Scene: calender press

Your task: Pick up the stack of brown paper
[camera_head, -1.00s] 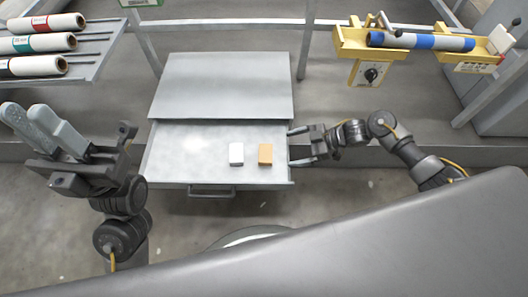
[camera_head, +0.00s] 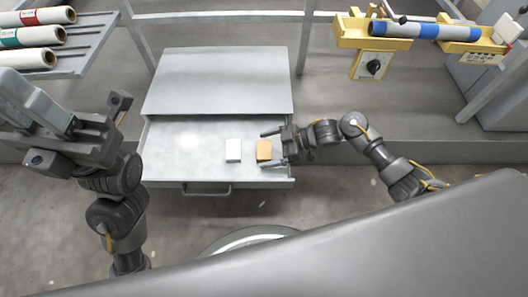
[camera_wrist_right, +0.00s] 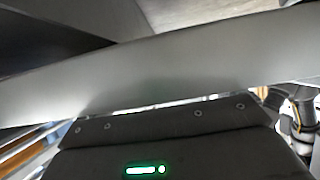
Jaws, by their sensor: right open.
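The stack of brown paper (camera_head: 264,150) lies in the open drawer, right of a white stack (camera_head: 233,150), in the head view. My right gripper (camera_head: 267,148) reaches in from the right. It is open, with one finger on the far side of the brown stack and one on the near side. I cannot tell whether either finger touches it. My left gripper (camera_head: 20,100) is at the left, away from the drawer, with its two fingers apart and their tips cut off by the frame edge. The right wrist view shows neither paper stack.
The grey drawer (camera_head: 180,165) is pulled out, with a handle (camera_head: 205,190) in front and bare floor on its left. A rack (camera_head: 95,35) with white rolls stands at upper left.

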